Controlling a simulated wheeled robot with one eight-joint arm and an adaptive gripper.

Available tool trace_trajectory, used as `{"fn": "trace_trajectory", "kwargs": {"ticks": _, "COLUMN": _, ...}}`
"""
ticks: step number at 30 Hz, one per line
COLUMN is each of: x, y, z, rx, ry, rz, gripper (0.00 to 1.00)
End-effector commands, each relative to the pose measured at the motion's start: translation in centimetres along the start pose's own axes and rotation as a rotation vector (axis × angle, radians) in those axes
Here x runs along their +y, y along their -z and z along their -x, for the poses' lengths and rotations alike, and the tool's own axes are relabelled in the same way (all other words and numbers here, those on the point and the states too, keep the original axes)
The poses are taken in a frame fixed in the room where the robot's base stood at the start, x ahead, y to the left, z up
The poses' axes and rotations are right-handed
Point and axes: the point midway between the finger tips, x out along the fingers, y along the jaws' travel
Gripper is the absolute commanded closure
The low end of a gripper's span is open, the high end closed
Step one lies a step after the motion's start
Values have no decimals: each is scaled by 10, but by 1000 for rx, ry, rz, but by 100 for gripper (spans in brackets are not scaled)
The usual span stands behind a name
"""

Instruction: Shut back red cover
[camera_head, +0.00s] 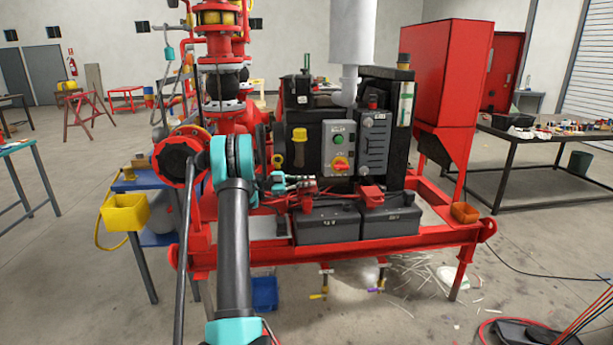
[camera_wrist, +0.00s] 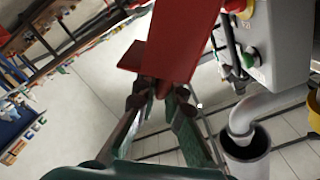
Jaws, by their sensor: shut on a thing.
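My gripper (camera_wrist: 158,92) is shut on the tip of a red part, which I take to be the back red cover (camera_wrist: 182,42); it fills the upper middle of the wrist view. In the head view my gripper (camera_head: 312,181) is at the left battery, below the grey control box (camera_head: 341,148). Red pieces show around the fingers there, but the held part is too small to tell apart. Another red cover (camera_head: 371,194) sits on the right battery (camera_head: 390,218). How far the held cover is open is unclear.
The control box with its green button and red switch stands close behind my gripper. The red skid frame (camera_head: 420,238) runs in front of the batteries. A red hopper (camera_head: 450,75) stands at the right. A small orange bin (camera_head: 465,212) is at the frame's right end.

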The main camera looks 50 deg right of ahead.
Motion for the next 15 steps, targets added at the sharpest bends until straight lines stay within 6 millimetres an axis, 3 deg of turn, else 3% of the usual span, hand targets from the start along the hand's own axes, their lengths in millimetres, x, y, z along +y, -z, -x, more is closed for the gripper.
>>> {"fn": "trace_trajectory", "kwargs": {"ticks": 6, "x": 28, "y": -8, "z": 2, "rx": -2, "ry": 0, "rz": -137, "gripper": 100}}
{"fn": "trace_trajectory", "kwargs": {"ticks": 15, "x": 58, "y": -24, "z": 3, "rx": -3, "ry": -1, "rz": -128, "gripper": 100}}
